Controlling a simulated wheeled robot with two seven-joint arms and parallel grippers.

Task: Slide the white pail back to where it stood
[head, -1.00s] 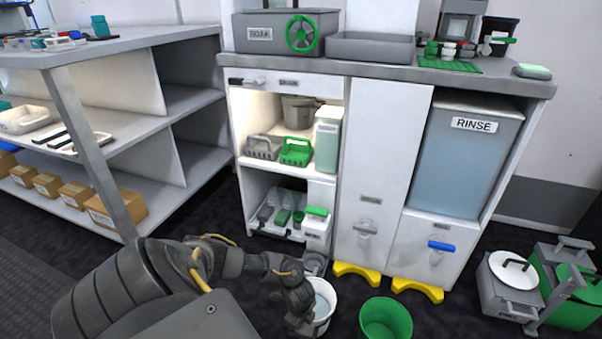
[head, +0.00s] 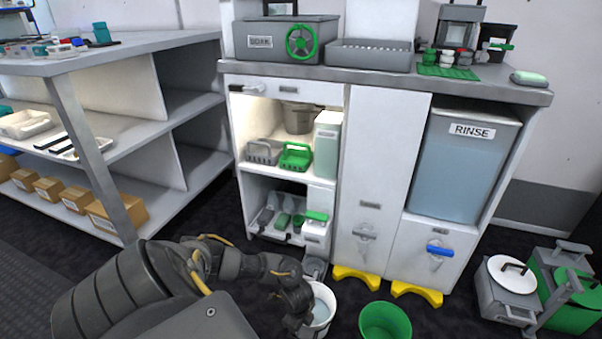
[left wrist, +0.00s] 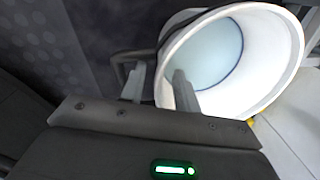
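The white pail (head: 322,307) stands on the dark floor in front of the cabinet, at the bottom middle of the head view. Its round mouth and pale blue inside fill the upper right of the left wrist view (left wrist: 285,75). My left gripper (left wrist: 160,80) is down at the pail's left side. Its two fingers are apart, one outside the rim and one over the mouth, with the near wall between them. A dark gap shows beside the outer finger. A dark loop (left wrist: 118,66) is next to that finger. My right gripper is not in view.
A green bucket (head: 385,322) stands close to the pail's right. Yellow feet (head: 356,278) stick out under the cabinet (head: 383,150) behind. A grey lidded container (head: 508,290) stands at far right.

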